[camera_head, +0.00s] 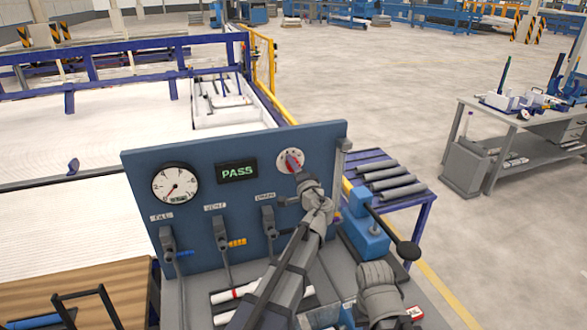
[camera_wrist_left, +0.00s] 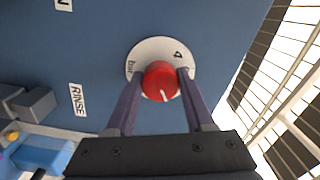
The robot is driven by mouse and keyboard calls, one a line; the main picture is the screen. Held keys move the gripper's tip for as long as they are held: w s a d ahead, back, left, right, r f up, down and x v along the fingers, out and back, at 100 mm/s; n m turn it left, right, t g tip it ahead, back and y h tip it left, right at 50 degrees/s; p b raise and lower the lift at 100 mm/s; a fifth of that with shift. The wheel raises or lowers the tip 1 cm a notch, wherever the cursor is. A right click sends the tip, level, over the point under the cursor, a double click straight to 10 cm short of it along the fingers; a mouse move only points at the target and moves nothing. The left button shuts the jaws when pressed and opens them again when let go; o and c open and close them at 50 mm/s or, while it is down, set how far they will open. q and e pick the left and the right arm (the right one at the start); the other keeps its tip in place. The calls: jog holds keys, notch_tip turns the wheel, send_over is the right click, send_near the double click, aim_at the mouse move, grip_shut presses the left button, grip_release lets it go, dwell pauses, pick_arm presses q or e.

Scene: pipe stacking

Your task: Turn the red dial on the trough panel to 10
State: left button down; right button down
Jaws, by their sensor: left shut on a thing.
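The blue trough panel (camera_head: 140,200) stands upright in the head view. Its red dial (camera_head: 293,160) sits on a round white scale plate near the panel's upper right. My left gripper (camera_head: 303,176) reaches up to the dial. In the left wrist view the red dial (camera_wrist_left: 161,82) is between the two fingers of my left gripper (camera_wrist_left: 159,76), which are shut on its sides. A white pointer mark on the dial points toward the bottom of that view. A "4" and "bar" show on the plate; other markings are hidden by the fingers. I do not see my right gripper.
A round gauge (camera_head: 175,185) and a green "PASS" display (camera_head: 237,171) are left of the dial. Several grey valve levers (camera_head: 220,232) stick out below. A blue device with a black-knobbed handle (camera_head: 366,236) stands right of the panel, near a rack of grey pipes (camera_head: 390,184).

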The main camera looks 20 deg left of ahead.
pick_arm(q)
jog(key=shift+m, duration=0.3)
dwell(0.4)
jog(key=shift+c, duration=1.4)
grip_release()
jog(key=v, duration=0.7)
jog(key=shift+s+d, duration=0.25)
jog(key=shift+s, duration=0.1)
